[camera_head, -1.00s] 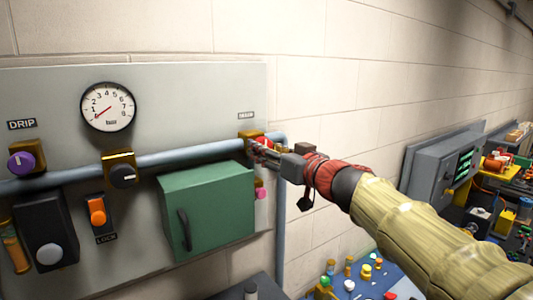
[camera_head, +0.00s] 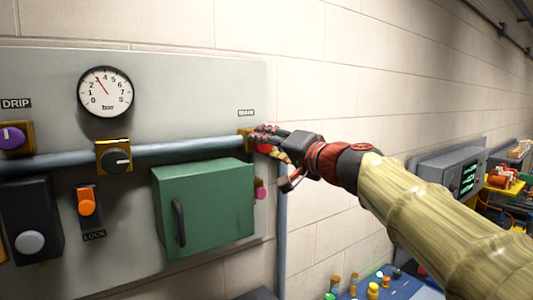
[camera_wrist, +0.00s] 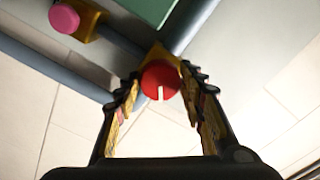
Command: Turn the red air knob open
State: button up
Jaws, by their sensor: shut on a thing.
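The red air knob (camera_wrist: 160,80) sits on a yellow mount under the MAIN label, at the right end of the blue-grey pipe. In the head view it (camera_head: 264,148) is mostly hidden behind my fingers. In the wrist view its white mark points down toward my palm. My gripper (camera_head: 262,138) reaches it from the right, with one finger on each side, shut on the knob. The round gauge (camera_head: 105,91) at the upper left has its red needle pointing up and left, near 3.
A green box (camera_head: 205,208) with a handle juts out just below the pipe, left of my gripper. A pink knob (camera_wrist: 65,20) is close by. A purple knob (camera_head: 11,138), a black knob (camera_head: 116,160) and an orange switch (camera_head: 87,206) are farther left.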

jog(key=shift+m+b, duration=0.45)
jog(key=shift+m, duration=3.15)
jog(key=o, duration=1.2)
jog(key=v, duration=1.2)
